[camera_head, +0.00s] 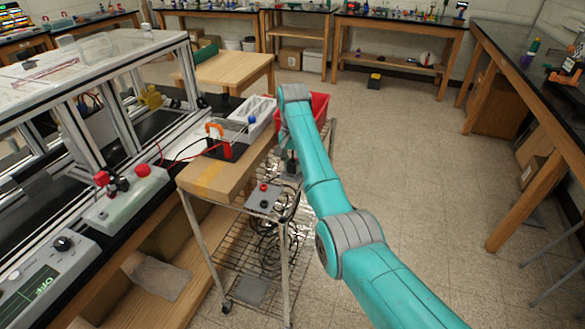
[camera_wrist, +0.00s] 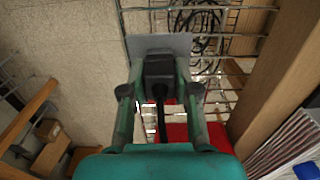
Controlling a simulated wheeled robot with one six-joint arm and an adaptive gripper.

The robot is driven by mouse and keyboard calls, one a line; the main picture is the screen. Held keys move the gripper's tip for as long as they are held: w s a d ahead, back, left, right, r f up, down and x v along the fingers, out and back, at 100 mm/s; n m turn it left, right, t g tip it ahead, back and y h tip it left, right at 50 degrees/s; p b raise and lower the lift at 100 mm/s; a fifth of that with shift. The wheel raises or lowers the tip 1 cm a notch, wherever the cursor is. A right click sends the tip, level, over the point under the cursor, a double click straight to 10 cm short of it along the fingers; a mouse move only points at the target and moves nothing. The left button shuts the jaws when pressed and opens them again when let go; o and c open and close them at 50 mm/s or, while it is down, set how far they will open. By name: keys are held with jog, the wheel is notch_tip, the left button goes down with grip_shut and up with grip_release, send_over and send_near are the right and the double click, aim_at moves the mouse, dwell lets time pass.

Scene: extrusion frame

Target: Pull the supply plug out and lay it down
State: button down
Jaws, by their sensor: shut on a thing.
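The black supply plug (camera_wrist: 158,68) is in the wrist view, with its dark cable running down toward my wrist. My gripper (camera_wrist: 160,76) is shut on it, one finger on each side. A flat grey plate (camera_wrist: 134,46) lies right behind the plug. I cannot tell whether the plug is seated in it or apart. In the head view my gripper (camera_head: 290,166) is low beside the wooden cart, mostly hidden by my teal arm, and the plug cannot be made out there.
The wooden-topped cart (camera_head: 218,182) carries a white tray (camera_head: 262,108) and an orange-handled item (camera_head: 214,130). A grey panel with a red knob (camera_head: 265,197) is at its near end, above coiled black cables (camera_head: 268,240). A red bin (camera_head: 318,105) stands behind.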

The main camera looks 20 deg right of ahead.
aim_at(292, 162)
jog(key=shift+r, duration=0.2)
jog(key=shift+r, duration=2.8)
